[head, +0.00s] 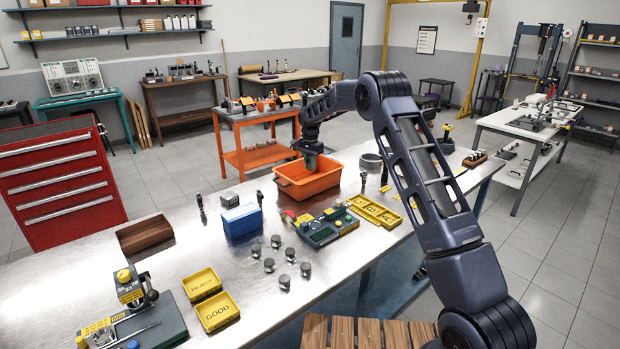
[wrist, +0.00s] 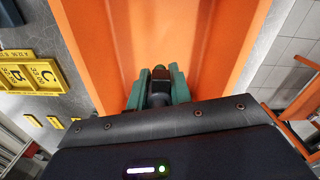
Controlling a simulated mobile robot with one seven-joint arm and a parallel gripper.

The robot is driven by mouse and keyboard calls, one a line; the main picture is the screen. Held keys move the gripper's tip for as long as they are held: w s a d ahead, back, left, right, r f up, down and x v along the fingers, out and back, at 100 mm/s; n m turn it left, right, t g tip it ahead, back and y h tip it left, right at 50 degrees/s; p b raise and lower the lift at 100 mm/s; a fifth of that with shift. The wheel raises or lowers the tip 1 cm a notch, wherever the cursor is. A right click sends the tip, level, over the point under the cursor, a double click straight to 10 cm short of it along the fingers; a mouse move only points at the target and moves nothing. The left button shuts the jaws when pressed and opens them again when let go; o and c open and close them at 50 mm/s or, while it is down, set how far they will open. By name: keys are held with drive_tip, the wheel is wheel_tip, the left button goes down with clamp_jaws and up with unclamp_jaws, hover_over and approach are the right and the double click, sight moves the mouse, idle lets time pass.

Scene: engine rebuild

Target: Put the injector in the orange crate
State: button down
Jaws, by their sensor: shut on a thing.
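The orange crate (head: 308,186) stands on the metal workbench near its back edge. My gripper (head: 311,160) points down over the crate's opening. In the wrist view the orange crate (wrist: 215,40) fills the middle of the picture. There the green fingers of my gripper (wrist: 158,82) are shut on a dark, slim part, which I take as the injector (wrist: 159,97). Only its dark end shows between the fingers. The rest is hidden by my gripper. In the head view the injector cannot be made out.
A blue box (head: 242,220) stands left of the crate. A dark tray with a green part (head: 325,228) and yellow trays (head: 375,211) lie in front of it. Several small metal cylinders (head: 285,281) stand nearer. An orange cart (head: 256,155) is behind the bench.

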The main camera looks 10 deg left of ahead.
drive_tip(key=shift+f, duration=3.2)
drive_tip(key=shift+f, duration=0.1)
drive_tip(key=c, duration=1.3)
unclamp_jaws()
